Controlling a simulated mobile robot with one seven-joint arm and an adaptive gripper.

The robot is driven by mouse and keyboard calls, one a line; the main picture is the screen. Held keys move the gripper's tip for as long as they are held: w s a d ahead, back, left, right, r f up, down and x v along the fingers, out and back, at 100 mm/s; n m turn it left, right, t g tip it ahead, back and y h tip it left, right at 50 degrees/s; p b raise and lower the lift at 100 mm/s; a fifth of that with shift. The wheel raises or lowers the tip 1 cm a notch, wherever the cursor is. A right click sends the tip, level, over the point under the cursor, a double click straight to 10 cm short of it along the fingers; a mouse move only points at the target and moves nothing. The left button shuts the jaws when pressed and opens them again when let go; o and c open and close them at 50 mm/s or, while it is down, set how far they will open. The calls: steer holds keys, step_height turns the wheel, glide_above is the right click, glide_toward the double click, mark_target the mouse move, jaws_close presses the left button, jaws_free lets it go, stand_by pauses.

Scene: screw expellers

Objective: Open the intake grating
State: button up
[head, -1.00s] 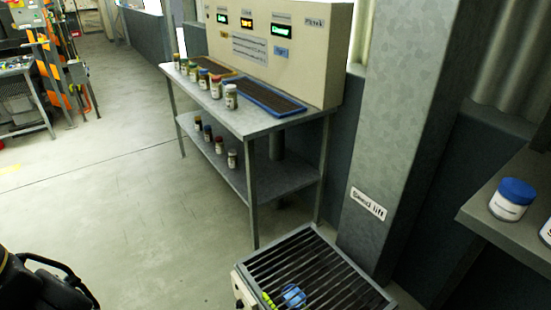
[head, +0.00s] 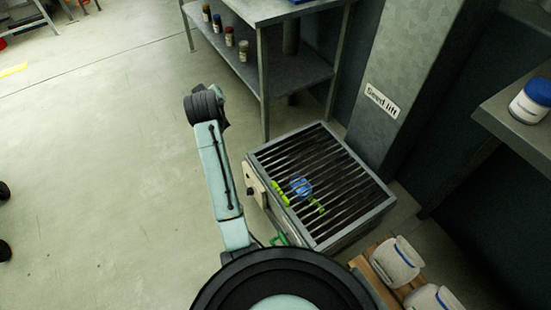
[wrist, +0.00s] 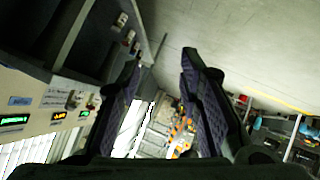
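The intake grating (head: 345,180), dark parallel bars in a pale metal frame, lies flat over a low box beside the column labelled "Seed lift". It looks closed. A blue round thing (head: 301,187) with green parts shows at its bars, apparently beneath them. A yellow-green piece (head: 279,192) is at the grating's left edge. My gripper (wrist: 160,62) is open and empty in the wrist view, its two dark fingers apart and tilted away from the grating, which that view does not show. In the head view my arm rises left of the grating; I cannot make out the fingers there.
The grey column (head: 410,75) stands behind the grating. A steel table (head: 275,75) with jars on its lower shelf is beyond. A shelf (head: 500,108) with a blue-lidded jar is at right. White sacks (head: 398,258) lie at front right.

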steer(key=s+d+f+m+g+h, duration=0.1)
steer(key=s+d+f+g+h, duration=0.15)
steer(key=d+f, duration=0.35)
steer(key=s+d+f+g+h, duration=0.1)
steer(key=d+f+g, duration=0.3)
steer(key=f, duration=0.5)
steer(key=g+h, duration=0.1)
steer(key=g, duration=0.2)
glide_toward(276, 186)
steer(key=shift+m, duration=0.3)
steer(key=f, duration=0.5)
steer(key=d+f, duration=0.1)
steer(key=f, duration=0.2)
steer(key=shift+w+f, duration=0.15)
steer(key=shift+w, duration=0.2)
steer(key=shift+c, duration=0.4)
jaws_close()
